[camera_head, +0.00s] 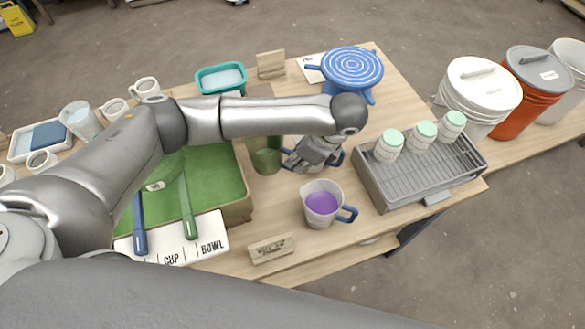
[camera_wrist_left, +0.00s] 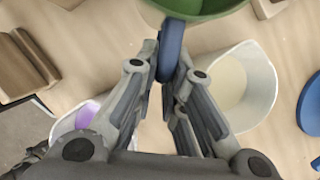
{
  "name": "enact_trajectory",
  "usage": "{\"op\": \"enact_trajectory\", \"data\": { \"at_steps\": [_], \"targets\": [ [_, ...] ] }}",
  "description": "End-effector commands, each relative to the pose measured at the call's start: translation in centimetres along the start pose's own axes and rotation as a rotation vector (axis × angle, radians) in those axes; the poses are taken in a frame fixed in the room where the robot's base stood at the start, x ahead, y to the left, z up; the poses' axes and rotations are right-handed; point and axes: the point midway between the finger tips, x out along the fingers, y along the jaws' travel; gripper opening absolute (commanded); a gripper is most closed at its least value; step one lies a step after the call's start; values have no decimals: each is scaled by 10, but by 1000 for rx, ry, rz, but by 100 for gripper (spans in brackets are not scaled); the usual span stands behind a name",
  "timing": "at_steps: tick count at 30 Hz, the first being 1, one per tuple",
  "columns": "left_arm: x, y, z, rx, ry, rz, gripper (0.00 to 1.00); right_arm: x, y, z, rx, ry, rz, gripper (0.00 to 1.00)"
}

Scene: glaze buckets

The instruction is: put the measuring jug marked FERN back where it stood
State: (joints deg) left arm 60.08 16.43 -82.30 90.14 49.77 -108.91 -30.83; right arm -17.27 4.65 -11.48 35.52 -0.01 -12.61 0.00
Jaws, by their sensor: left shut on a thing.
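My left gripper (camera_head: 292,160) is shut on the blue handle (camera_wrist_left: 171,52) of a jug with green contents (camera_wrist_left: 208,6). In the head view this green jug (camera_head: 265,158) is just left of the gripper, beside the green glaze basin. A jug with purple contents (camera_head: 322,205) stands nearer me on the table, its blue handle to the right; it also shows in the left wrist view (camera_wrist_left: 84,116). A jug with cream contents (camera_wrist_left: 238,88) is right of the gripper in the wrist view and mostly hidden behind it in the head view. I cannot read FERN on any jug.
A small wooden sign (camera_head: 270,248) stands in front of the purple jug. A grey rack (camera_head: 430,178) with several mint-lidded jars is at right. A blue banding wheel (camera_head: 352,66) stands at the back. The green basin (camera_head: 237,208) is left, under my arm.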

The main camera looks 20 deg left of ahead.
Motion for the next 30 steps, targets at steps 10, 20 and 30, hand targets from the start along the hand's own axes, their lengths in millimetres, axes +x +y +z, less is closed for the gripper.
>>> {"op": "enact_trajectory", "data": {
  "at_steps": [10, 20, 30],
  "targets": [
    [36, 0, -16, 0, -1, 1, 0, -7, 0, 0, 1, -1, 0, 39],
    [45, 0, -19, -1, 0, -2, 0, -7, 0, -1, 1, 0, 0, 39],
    [47, 0, -20, -1, 0, -1, 32, -7, 0, -2, 1, 2, 0, 39]
  ]
}}
